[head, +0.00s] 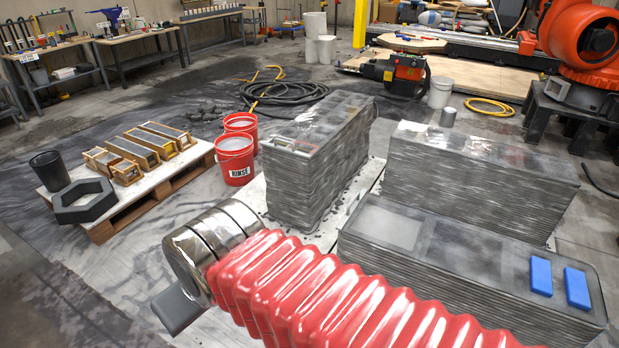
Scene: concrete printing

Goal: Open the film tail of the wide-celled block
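Three grey layered printed blocks stand on the floor. The front right block (440,275) shows wide cells in its top under a hazy, film-like cover; it looks like the wide-celled one. Two blue pieces (541,276) lie on its right end. The middle block (318,185) has several cells along its top with a shiny cover. The back right block (470,190) has a hazy, shiny top. I cannot make out a loose film tail on any block. My gripper (178,308) shows only as a dark grey end, left of the front block and apart from it; its fingertips are not clear.
Two red buckets (235,160) stand left of the middle block. A pallet (165,188) with wooden moulds, a black hexagonal ring (85,201) and a black bucket (49,171) is at left. Coiled hose (285,92) lies behind. An orange robot (585,40) stands back right. Floor at front left is clear.

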